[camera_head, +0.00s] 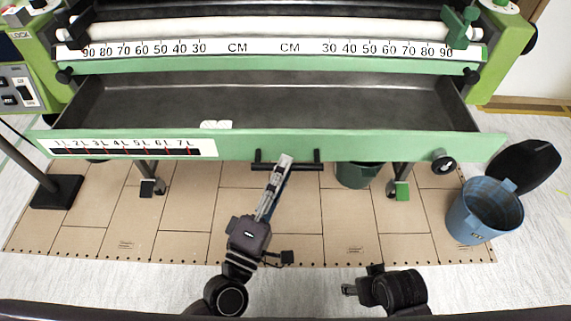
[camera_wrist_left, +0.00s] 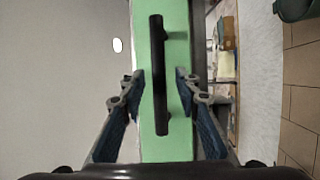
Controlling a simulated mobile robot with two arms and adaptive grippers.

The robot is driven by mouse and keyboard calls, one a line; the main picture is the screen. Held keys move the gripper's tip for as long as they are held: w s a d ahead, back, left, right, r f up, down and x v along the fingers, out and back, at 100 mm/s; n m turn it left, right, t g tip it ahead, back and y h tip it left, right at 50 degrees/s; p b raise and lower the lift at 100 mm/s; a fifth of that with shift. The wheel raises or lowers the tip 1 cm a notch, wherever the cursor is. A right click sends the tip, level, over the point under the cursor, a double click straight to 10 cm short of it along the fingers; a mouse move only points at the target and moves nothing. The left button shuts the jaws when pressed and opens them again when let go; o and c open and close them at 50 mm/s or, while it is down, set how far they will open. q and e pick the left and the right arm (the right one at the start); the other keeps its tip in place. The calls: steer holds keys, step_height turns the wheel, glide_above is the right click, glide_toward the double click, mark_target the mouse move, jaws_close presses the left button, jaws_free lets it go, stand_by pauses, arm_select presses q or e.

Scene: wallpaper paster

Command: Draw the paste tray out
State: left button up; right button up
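The paste tray (camera_head: 270,100) is a wide dark grey trough with a light green front panel (camera_head: 380,146). Its interior shows in front of the machine's ruler strip. A black bar handle (camera_head: 305,166) sits on the front panel, and it stands upright in the left wrist view (camera_wrist_left: 158,60). My left gripper (camera_head: 284,162) is at the handle's left part in the head view. In the left wrist view its two fingers (camera_wrist_left: 160,80) are spread apart, one on each side of the handle. My right gripper (camera_head: 349,289) is low in the head view, away from the tray; its fingers are unclear.
A green bucket (camera_head: 358,174) stands beneath the tray. Machine legs (camera_head: 148,175) and a black foot (camera_head: 58,191) stand on brown floor sheeting. The floor before the tray is mostly clear.

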arm_select(q)
steer(key=v, duration=1)
steer(key=shift+s, duration=0.15)
